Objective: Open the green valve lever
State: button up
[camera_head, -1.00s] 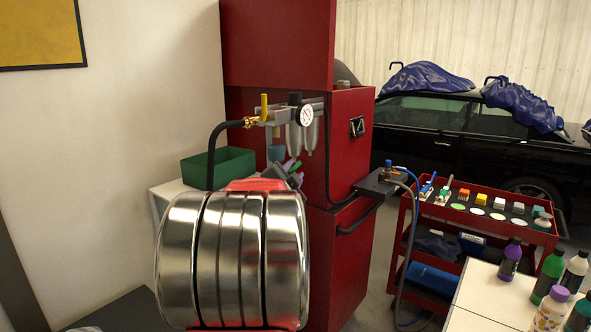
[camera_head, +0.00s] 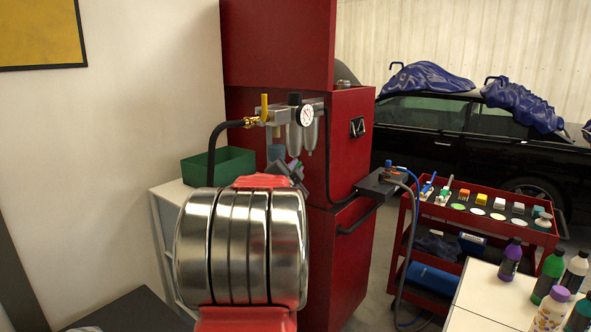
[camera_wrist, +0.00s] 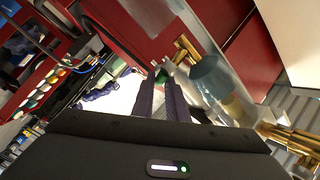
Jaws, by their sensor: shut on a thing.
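The green valve lever shows as a small green piece (camera_wrist: 161,77) at the fingertips in the wrist view. My gripper (camera_wrist: 166,84) is shut on it, its two dark fingers close together. In the head view my gripper (camera_head: 284,167) is small and partly hidden behind my arm, just below the air filter unit. The green lever is hard to make out there. A separate yellow lever (camera_head: 264,107) stands upright above the brass fitting at the left end of the unit.
The air unit (camera_head: 273,117) with its gauge (camera_head: 307,116) and hanging bowls is mounted by the red cabinet (camera_head: 350,150). A black hose (camera_head: 213,150) runs down from its left end. A green bin (camera_head: 217,166) stands left. A red cart (camera_head: 470,212) stands right.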

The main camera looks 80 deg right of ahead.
grip_shut()
jog(key=shift+f, duration=0.1)
jog(key=shift+h, duration=0.3)
jog(key=shift+a+r+n+t+h, duration=0.15)
jog(key=shift+n+t+h, duration=0.1)
jog(key=shift+n+h, duration=0.55)
jog(key=shift+a+r+n+t+h, duration=0.2)
jog(key=shift+n+h, duration=0.3)
jog(key=shift+h, duration=0.5)
jog(key=shift+f, duration=0.1)
jog(key=o, duration=0.5)
grip_release()
jog(key=shift+w, duration=0.1)
jog(key=shift+o, duration=0.5)
jog(key=shift+w+r, duration=0.1)
jog(key=shift+r, duration=0.2)
